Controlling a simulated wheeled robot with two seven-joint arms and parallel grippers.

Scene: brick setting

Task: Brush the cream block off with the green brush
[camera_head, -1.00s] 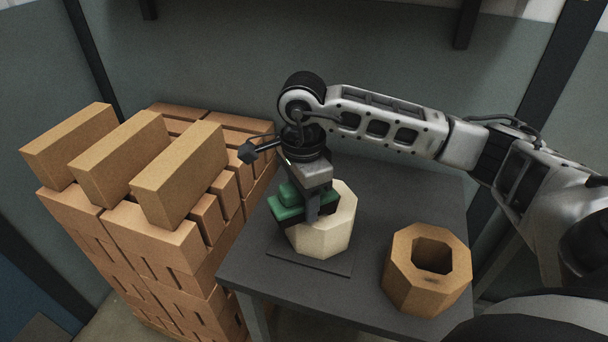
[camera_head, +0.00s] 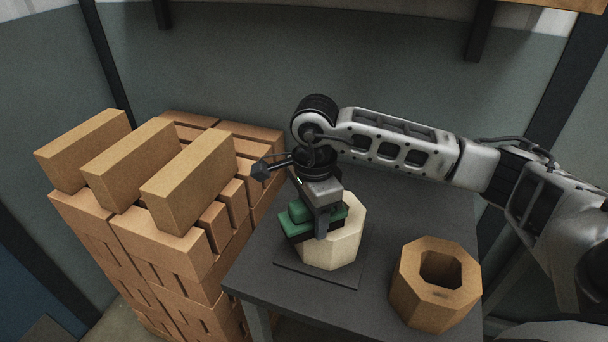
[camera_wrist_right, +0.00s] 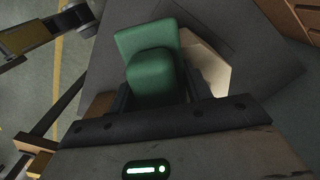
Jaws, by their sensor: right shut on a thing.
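The cream block (camera_head: 345,246) is an eight-sided piece standing on a thin dark mat on the table; it also shows in the right wrist view (camera_wrist_right: 211,70), partly hidden behind the brush. The green brush (camera_head: 299,212) has a green body with a dark underside and is at the block's left upper side. It fills the middle of the right wrist view (camera_wrist_right: 150,62). My right gripper (camera_head: 322,222) points down and is shut on the brush. I cannot tell whether the bristles touch the block. The block's far left part is hidden. My left gripper is not in view.
A tan eight-sided block with a hole (camera_head: 436,283) stands at the right of the dark grey table (camera_head: 390,215). A tall stack of tan bricks (camera_head: 170,240) stands close along the table's left side. The dark mat (camera_head: 345,281) shows under the cream block.

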